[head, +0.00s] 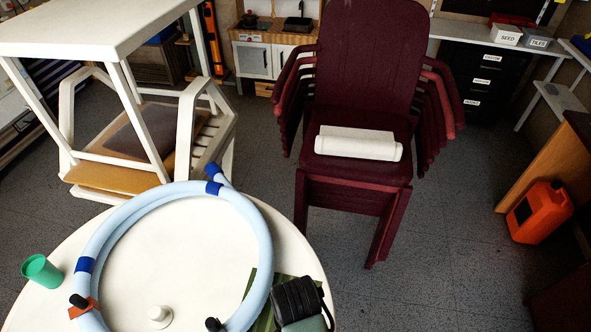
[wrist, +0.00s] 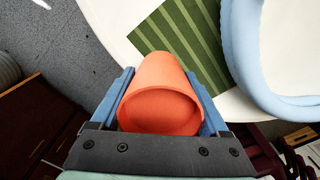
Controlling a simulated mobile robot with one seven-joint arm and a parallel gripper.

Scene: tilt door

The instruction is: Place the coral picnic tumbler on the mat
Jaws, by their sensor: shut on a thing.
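The coral picnic tumbler (wrist: 162,105) is between the two blue fingers of my gripper (wrist: 160,85) in the wrist view. The gripper is shut on its sides, and one round end of the tumbler faces the camera. The mat (wrist: 183,42), green with lighter stripes, lies flat on the white round table beyond the tumbler. In the head view the mat (head: 262,318) shows only in part at the table's right edge. The dark and grey-green end of my arm covers some of it there. I cannot see the tumbler in the head view.
A coiled pale blue hose (head: 262,245) with dark blue bands lies on the round table (head: 190,250), beside the mat. A green cup (head: 42,271) stands at the table's left edge. Stacked maroon chairs (head: 365,60) stand behind. The floor to the right is mostly open.

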